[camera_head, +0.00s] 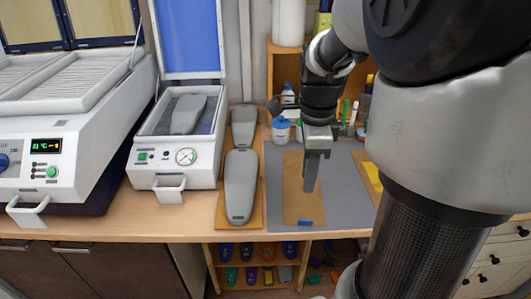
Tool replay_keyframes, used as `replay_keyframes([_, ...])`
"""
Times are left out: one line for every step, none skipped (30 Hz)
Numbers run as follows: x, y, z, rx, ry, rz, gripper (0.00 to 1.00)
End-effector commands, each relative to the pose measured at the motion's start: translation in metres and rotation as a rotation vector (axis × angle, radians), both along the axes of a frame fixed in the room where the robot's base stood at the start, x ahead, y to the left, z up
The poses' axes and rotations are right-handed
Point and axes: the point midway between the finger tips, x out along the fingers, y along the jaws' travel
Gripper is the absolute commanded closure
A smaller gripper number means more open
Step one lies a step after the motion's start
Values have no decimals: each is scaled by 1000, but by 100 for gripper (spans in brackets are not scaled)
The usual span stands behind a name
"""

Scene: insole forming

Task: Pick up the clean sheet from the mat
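A grey mat (343,204) lies on the wooden worktop. A flat tan sheet (296,205) lies lengthwise on it, with a blue mark (305,223) at its near end. A second tan sheet (363,165) with a yellow patch lies at the mat's right, partly hidden by my arm. No soiling shows on the first sheet at this size. My gripper (311,188) points down over the middle of the first sheet and covers part of it. Its fingers are seen edge-on, so their gap and any contact with the sheet cannot be told.
Grey insole forms (240,188) stand on a wooden board left of the mat. A small press (175,152) with its lid up and a larger heater unit (60,150) are further left. Bottles (281,130) and pens stand behind the mat. A shelf with coloured insoles (247,251) is below.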

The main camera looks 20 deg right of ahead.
Motion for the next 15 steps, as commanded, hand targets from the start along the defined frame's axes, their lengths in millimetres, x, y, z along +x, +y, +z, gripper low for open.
replay_keyframes([-1,0,-15,1,6,-1,73])
replay_keyframes([-1,0,-22,2,7,0,73])
replay_keyframes([-1,0,-31,1,6,0,73])
replay_keyframes([-1,0,-37,1,6,1,73])
replay_keyframes([-2,0,-44,2,7,1,73])
replay_keyframes([-1,0,-53,0,5,1,73])
replay_keyframes([-1,0,-59,0,6,1,73])
replay_keyframes([-1,-1,-66,0,6,1,73])
replay_keyframes([-1,0,-73,1,5,1,73])
replay_keyframes([-1,-1,-78,1,5,0,73])
replay_keyframes([-1,-1,-83,1,5,0,73])
replay_keyframes([-1,-1,-88,0,3,0,73])
replay_keyframes([-1,-1,-91,1,3,0,73])
replay_keyframes([-1,-1,-93,1,3,0,73])
replay_keyframes([-1,-1,-96,1,2,0,73])
